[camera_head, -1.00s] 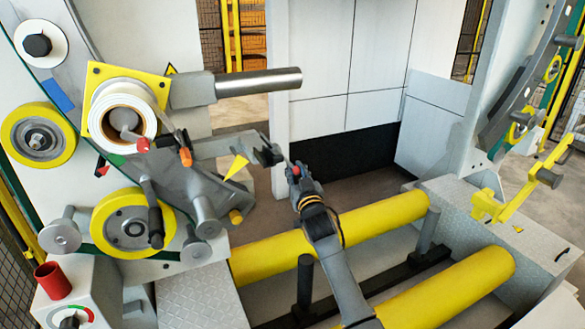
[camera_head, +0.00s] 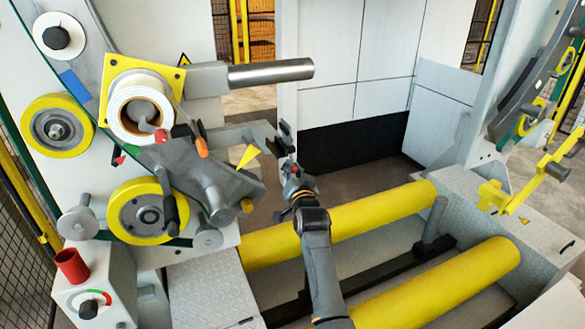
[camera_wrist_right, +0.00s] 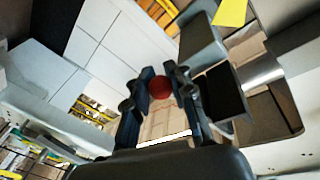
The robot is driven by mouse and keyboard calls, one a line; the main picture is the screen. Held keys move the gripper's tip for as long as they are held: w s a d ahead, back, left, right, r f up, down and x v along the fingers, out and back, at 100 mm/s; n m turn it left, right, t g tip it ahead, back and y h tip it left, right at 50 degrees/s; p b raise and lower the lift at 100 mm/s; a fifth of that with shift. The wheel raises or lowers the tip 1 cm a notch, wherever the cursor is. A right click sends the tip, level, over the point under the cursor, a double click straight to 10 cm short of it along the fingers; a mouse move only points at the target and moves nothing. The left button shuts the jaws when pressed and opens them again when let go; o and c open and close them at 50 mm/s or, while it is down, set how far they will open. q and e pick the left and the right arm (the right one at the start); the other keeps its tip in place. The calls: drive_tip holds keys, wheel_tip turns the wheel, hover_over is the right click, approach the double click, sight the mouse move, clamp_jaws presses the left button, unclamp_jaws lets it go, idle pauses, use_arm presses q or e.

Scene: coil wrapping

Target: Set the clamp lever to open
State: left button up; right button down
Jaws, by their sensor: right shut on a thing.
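The clamp lever shows as a red ball knob (camera_head: 294,168) at the end of the grey bracket (camera_head: 240,134) in the head view; its shaft is hard to make out. My right gripper (camera_head: 293,165) is at this knob. In the right wrist view the red knob (camera_wrist_right: 160,88) sits between the two dark fingertips of my right gripper (camera_wrist_right: 160,84), which is shut on it. A yellow pointer plate (camera_head: 248,156) is on the bracket, left of the gripper. My left gripper is not in view.
The spool (camera_head: 138,107), with another red-tipped lever (camera_head: 160,135), is at left. A steel bar (camera_head: 270,74) sticks out above the bracket. Yellow rollers (camera_head: 390,210) lie beneath my right arm. Open floor (camera_head: 360,168) shows behind the gripper.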

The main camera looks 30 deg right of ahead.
drive_tip(key=shift+f, duration=0.4)
drive_tip(key=c, duration=1.6)
unclamp_jaws()
drive_tip(key=shift+a, duration=0.1)
drive_tip(key=o, duration=0.4)
drive_tip(key=shift+s+r, duration=0.1)
drive_tip(key=shift+s, duration=0.05)
drive_tip(key=shift+o, duration=0.3)
drive_tip(key=shift+s+r, duration=0.15)
drive_tip(key=shift+r, duration=0.1)
drive_tip(key=v, duration=0.7)
drive_tip(key=shift+s, duration=0.25)
drive_tip(key=shift+a, duration=0.1)
